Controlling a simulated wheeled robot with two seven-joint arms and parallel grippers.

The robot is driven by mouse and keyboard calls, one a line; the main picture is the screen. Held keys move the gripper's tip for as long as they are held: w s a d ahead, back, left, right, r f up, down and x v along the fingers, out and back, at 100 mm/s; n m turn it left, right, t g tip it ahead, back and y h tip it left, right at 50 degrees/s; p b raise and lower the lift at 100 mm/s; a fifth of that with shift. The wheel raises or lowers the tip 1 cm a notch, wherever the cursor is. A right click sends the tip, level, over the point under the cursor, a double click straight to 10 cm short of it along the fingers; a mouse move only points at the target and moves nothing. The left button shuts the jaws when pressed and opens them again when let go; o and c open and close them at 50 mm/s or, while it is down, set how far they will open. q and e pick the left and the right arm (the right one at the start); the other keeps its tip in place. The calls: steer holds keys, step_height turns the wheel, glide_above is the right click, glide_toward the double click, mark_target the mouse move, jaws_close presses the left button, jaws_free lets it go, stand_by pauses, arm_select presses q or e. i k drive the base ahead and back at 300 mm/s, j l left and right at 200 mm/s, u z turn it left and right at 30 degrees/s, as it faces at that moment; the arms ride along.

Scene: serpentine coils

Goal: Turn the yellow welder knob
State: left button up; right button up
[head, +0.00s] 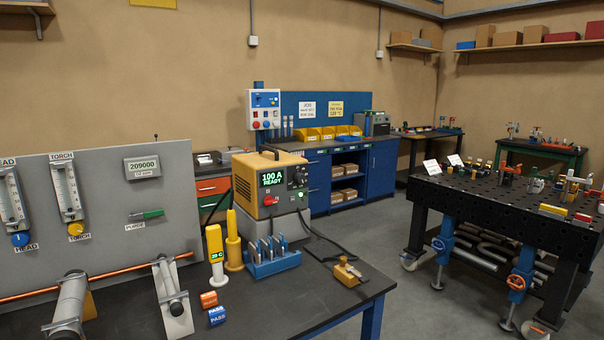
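The yellow welder (270,185) stands on a grey block at the back of the near dark bench. Its display (272,178) reads "100 A READY". A dark knob (299,173) sits on the right part of its front, small in this view; I cannot tell its exact setting. A red switch or knob (270,199) is below the display. Neither of my grippers is in view, and nothing is seen touching the welder.
A blue rack (273,262) of small tools, a yellow-white bottle-like tool (215,250) and a yellow torch-like piece (233,245) stand in front of the welder. A grey gauge panel (100,205) rises at left.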

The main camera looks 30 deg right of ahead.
mark_target(299, 177)
steer(key=i+l+u, duration=0.1)
steer(key=l, duration=0.3)
steer(key=i+l+u, duration=0.15)
steer(key=l, duration=0.25)
steer(key=i+l+u, duration=0.1)
steer(key=i+l, duration=0.15)
steer(key=l, duration=0.2)
steer(key=i+l+u, duration=0.1)
steer(key=l, duration=0.35)
steer(key=i+l+u, duration=0.15)
steer(key=l, duration=0.3)
